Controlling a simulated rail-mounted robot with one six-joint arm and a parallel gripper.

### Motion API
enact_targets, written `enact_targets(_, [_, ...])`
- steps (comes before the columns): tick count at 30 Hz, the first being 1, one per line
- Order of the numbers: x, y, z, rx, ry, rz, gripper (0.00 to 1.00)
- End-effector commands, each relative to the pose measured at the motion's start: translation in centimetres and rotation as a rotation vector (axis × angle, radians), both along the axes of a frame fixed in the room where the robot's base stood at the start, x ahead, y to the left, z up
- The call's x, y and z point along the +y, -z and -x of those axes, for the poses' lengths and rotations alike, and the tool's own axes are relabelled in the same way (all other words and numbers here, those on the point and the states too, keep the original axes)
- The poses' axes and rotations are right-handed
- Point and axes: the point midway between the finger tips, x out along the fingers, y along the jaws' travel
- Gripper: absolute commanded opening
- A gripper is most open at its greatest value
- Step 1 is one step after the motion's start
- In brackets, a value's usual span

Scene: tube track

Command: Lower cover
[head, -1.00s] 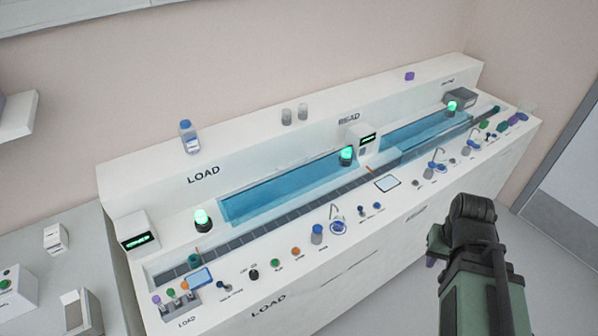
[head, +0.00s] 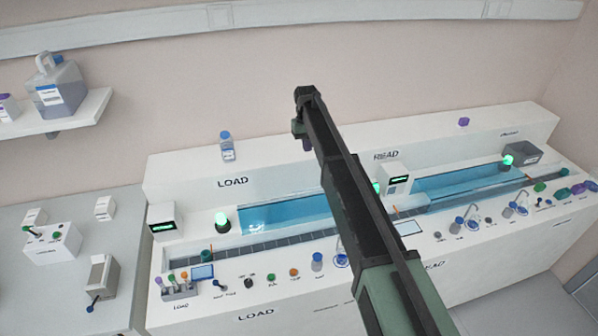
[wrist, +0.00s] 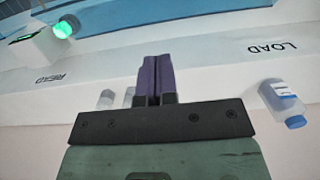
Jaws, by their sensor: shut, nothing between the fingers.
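A blue see-through cover (head: 285,217) runs along the long white tube track on the LOAD side, and my arm hides its right part. A second blue see-through panel (head: 455,187) lies on the READ side. The blue also shows in the wrist view (wrist: 205,12). My gripper (head: 306,145) is up high near the machine's back ledge, apart from the cover. In the wrist view its purple fingers (wrist: 155,75) are together and empty. I cannot tell whether either cover is raised or flat.
A blue-capped bottle (head: 227,147) stands on the back ledge, and two small grey-capped vials (wrist: 106,99) show beside my fingers in the wrist view. Green lamps (head: 221,220) stand along the track. Several knobs and a tube rack (head: 178,290) line the front.

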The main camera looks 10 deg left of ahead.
Motion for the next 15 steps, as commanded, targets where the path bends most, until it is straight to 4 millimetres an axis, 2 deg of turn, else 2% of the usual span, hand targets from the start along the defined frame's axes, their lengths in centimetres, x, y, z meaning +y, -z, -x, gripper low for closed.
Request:
enact_targets(5, [-0.1, 2.4, 0.2, -0.001, 0.001, 0.0, 0.0])
enact_targets(15, [-0.5, 9.9, 1.1, -0.001, 0.001, 0.0, 0.0])
